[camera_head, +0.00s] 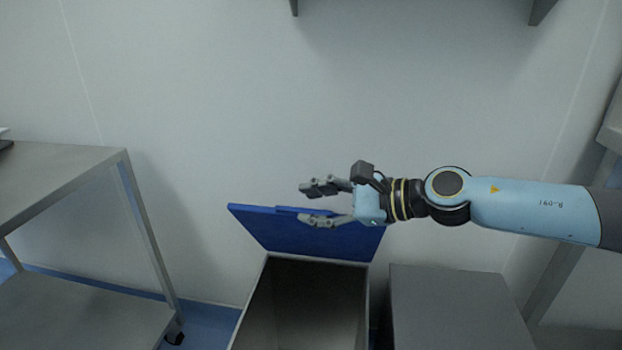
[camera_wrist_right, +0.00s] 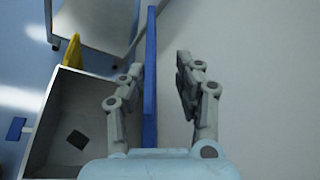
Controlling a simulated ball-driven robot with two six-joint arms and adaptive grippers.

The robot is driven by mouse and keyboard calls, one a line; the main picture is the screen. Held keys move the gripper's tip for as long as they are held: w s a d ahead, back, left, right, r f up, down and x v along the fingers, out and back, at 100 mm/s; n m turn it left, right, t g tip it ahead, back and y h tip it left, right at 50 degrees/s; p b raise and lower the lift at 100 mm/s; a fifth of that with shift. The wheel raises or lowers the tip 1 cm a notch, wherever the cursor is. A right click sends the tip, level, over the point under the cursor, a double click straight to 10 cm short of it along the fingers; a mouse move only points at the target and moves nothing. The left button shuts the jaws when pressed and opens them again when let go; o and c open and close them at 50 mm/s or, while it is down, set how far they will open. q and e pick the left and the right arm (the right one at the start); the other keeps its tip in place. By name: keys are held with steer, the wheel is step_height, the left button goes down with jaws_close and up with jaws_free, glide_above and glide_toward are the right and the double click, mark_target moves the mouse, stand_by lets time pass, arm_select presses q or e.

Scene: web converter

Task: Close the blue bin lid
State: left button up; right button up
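The blue lid (camera_head: 285,232) stands raised and tilted back at the rear edge of an open grey bin (camera_head: 262,300) in the head view. My right gripper (camera_head: 314,204) is at the lid's upper edge, with its fingers apart. One finger is in front of the lid and the other is above its top edge. In the right wrist view the lid (camera_wrist_right: 151,85) shows edge-on between the spread fingers of the right gripper (camera_wrist_right: 161,68), nearer the left finger. Whether that finger touches it I cannot tell. My left gripper is not in view.
A grey box-like top (camera_head: 455,310) stands right of the bin. A metal table (camera_head: 60,175) with a lower shelf is at the left. The wall is close behind the lid. The wrist view shows a dark square (camera_wrist_right: 77,139) inside the bin and a yellow piece (camera_wrist_right: 73,51) beyond it.

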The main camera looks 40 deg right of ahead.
steer(key=shift+w+d+r, duration=0.25)
steer(key=shift+w+d, duration=0.05)
steer(key=shift+d, duration=0.15)
